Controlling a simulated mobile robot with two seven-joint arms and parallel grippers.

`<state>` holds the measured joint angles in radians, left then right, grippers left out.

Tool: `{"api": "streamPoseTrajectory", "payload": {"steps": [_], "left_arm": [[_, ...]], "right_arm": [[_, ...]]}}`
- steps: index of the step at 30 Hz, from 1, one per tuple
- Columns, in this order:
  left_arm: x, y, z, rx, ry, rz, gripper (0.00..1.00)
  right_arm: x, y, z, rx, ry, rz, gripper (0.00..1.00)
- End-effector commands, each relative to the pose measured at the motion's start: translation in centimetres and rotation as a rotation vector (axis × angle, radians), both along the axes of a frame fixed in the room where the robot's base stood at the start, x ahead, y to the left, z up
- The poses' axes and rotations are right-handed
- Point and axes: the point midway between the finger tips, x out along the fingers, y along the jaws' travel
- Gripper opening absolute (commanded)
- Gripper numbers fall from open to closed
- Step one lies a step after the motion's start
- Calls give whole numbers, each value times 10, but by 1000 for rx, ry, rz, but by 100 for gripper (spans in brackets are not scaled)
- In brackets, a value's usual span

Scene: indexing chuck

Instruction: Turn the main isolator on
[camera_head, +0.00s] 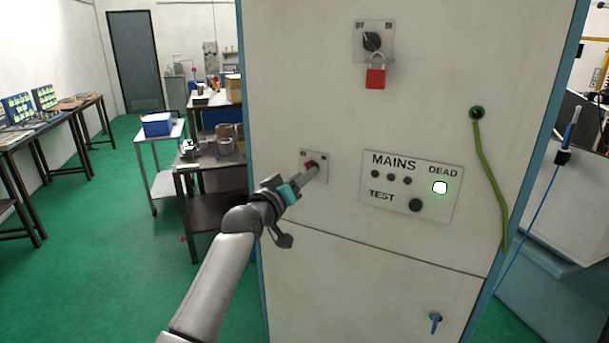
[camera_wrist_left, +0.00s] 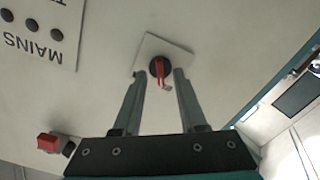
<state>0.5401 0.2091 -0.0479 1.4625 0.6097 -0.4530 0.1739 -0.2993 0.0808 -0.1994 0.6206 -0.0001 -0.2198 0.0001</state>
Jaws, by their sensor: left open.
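A rotary switch (camera_wrist_left: 153,67) with a red handle and dark round base sits on a small square plate (camera_head: 322,178) on the cabinet front. In the left wrist view, which is upside down, the handle stands roughly upright. My left gripper (camera_head: 308,172) points at this switch, partly hiding it in the head view. Its fingers (camera_wrist_left: 157,76) are open, one on each side of the handle; I cannot tell whether they touch it. A second, black rotary switch (camera_head: 372,41) is higher up, with a red padlock (camera_head: 375,78) below it. My right gripper is not in view.
The MAINS panel (camera_head: 382,192), with dark lamps, a lit white DEAD lamp (camera_head: 440,188) and a TEST button (camera_head: 415,205), is right of the gripper. A green cable (camera_head: 485,170) hangs at the cabinet's right. Tables and a trolley (camera_head: 150,148) stand left on green floor.

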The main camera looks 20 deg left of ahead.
Motion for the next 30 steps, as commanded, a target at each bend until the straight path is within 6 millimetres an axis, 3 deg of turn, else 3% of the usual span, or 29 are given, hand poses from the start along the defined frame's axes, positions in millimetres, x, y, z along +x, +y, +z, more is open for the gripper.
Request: {"api": "streamPoseTrajectory", "payload": {"steps": [6,16,27,30], "left_arm": [[11,-2,1,0,-1,1,41],[13,-2,0,0,0,1,41],[13,-2,0,0,0,1,1],[13,-2,0,0,0,1,0]], "right_arm": [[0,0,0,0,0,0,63],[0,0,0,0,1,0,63],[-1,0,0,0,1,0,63],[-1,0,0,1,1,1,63]]}}
